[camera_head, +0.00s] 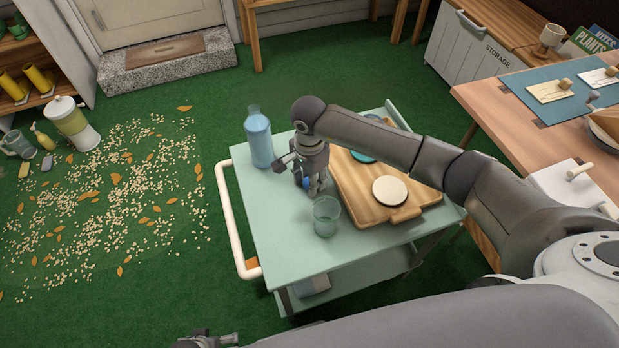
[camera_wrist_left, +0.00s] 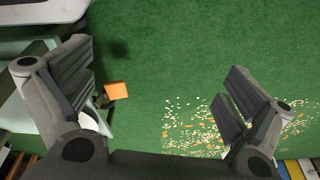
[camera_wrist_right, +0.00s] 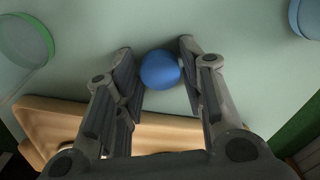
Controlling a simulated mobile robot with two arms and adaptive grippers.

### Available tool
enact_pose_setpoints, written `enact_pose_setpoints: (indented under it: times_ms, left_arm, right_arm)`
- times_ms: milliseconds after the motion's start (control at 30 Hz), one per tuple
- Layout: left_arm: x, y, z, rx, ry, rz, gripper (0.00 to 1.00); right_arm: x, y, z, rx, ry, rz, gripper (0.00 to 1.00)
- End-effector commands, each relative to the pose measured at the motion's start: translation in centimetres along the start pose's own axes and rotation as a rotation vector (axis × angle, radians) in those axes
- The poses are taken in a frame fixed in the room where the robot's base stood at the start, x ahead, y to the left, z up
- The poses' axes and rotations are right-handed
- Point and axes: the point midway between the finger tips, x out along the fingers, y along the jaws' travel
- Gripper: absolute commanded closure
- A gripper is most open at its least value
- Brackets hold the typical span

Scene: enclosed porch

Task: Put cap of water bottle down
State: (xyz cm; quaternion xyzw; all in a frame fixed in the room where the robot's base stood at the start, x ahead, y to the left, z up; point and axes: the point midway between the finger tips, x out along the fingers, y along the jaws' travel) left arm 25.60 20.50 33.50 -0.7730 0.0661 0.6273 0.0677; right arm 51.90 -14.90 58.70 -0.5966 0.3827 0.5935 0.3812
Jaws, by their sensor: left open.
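The blue bottle cap (camera_wrist_right: 160,70) is between the fingertips of my right gripper (camera_wrist_right: 160,72), with both fingers close against its sides. In the head view, my right gripper (camera_head: 314,188) points down low over the pale green cart top, and a bit of the blue cap (camera_head: 309,180) shows between its fingers. I cannot tell whether the cap touches the cart. The blue water bottle (camera_head: 258,139) stands upright on the cart, left of the gripper. My left gripper (camera_wrist_left: 165,95) is open and empty above the floor; it also shows at the bottom of the head view (camera_head: 212,340).
The cart's front left area is clear. A wooden table (camera_head: 515,115) stands at right.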

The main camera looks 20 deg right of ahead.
Motion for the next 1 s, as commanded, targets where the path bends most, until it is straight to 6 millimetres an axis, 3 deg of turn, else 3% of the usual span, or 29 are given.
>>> enact_pose_setpoints:
  times_ms: [533, 1000]
  left_arm:
    - [0.7, 0.1, 1.4, 0.001, -0.016, 0.002, 0.00]
    - [2.5, 0.2, 3.4, 0.004, -0.031, 0.004, 0.00]
  right_arm:
    - [-0.5, 0.0, 0.0, 0.000, -0.001, 0.000, 0.51]
    - [-10.4, 0.0, -0.1, 0.000, 0.002, -0.002, 0.51]
